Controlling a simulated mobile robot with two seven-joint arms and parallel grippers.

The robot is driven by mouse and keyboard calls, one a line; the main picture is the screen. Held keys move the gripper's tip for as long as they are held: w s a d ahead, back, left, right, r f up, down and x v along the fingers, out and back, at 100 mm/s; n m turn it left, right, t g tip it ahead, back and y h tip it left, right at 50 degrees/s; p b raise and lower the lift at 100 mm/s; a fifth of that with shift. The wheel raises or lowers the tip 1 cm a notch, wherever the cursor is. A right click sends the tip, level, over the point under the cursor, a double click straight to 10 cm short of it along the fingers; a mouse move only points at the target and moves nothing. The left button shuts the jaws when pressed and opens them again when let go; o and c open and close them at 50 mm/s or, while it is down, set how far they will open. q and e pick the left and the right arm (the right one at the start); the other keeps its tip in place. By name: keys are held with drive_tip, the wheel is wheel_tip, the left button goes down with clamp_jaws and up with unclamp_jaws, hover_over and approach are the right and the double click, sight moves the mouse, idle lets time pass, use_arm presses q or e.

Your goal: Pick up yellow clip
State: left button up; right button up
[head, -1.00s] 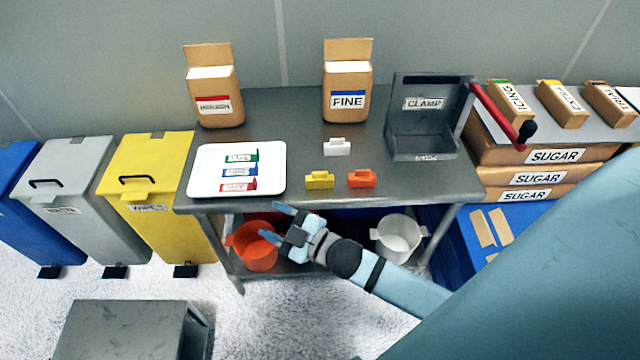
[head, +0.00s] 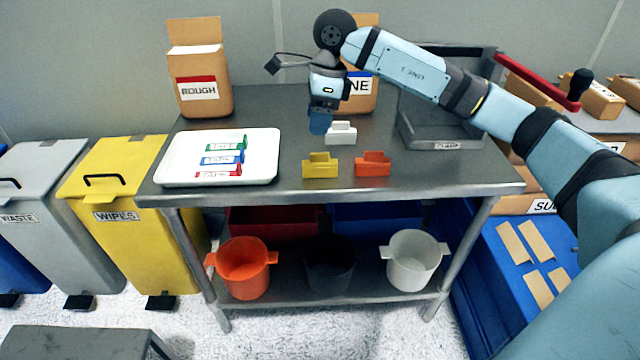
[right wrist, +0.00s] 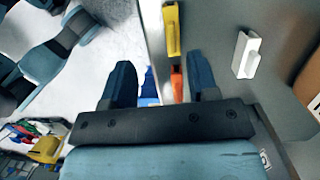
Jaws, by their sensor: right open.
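The yellow clip (head: 320,165) sits upright on the grey metal table, near its front edge. In the right wrist view the yellow clip (right wrist: 172,30) shows at the top, beyond the fingers. My right gripper (head: 321,122) points down above the table, behind the yellow clip in the head view and apart from it. Its jaws (right wrist: 162,80) are open and empty. The orange clip (head: 373,164) is just right of the yellow one, and the white clip (head: 341,133) is behind them, close to my gripper in the head view. My left gripper is not in view.
A white tray (head: 262,172) with green, blue and red labelled pieces lies left. The ROUGH bag (head: 199,85) and the partly hidden FINE bag (head: 361,95) stand at the back. Buckets stand on the lower shelf.

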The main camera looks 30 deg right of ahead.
sight(319, 162)
drive_tip(key=shift+w+d+r+h, duration=0.15)
drive_tip(key=shift+d+h, duration=0.25)
drive_tip(key=shift+d, duration=0.5)
drive_tip(key=shift+d+f+b, duration=0.15)
drive_tip(key=shift+f+b, duration=0.1)
drive_tip(key=shift+b, duration=0.05)
drive_tip(key=f, duration=0.2)
drive_tip(key=f+b, duration=0.1)
drive_tip(key=f, duration=0.4)
drive_tip(key=shift+w+a+f, duration=0.25)
drive_tip(key=shift+a, duration=0.1)
drive_tip(key=shift+a+f+b, duration=0.1)
drive_tip(key=shift+f+b, duration=0.4)
drive_tip(key=f, duration=0.1)
drive_tip(key=f+b, duration=0.1)
drive_tip(key=f, duration=0.1)
drive_tip(key=shift+s+a+f, duration=0.1)
drive_tip(key=shift+a+f, duration=0.15)
drive_tip(key=shift+f, duration=0.35)
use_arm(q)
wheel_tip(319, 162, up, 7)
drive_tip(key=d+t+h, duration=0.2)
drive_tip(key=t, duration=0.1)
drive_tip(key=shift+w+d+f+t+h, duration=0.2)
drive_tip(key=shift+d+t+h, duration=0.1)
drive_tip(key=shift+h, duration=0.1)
use_arm(e)
drive_tip(key=c, duration=1)
drive_tip(key=shift+r, duration=0.15)
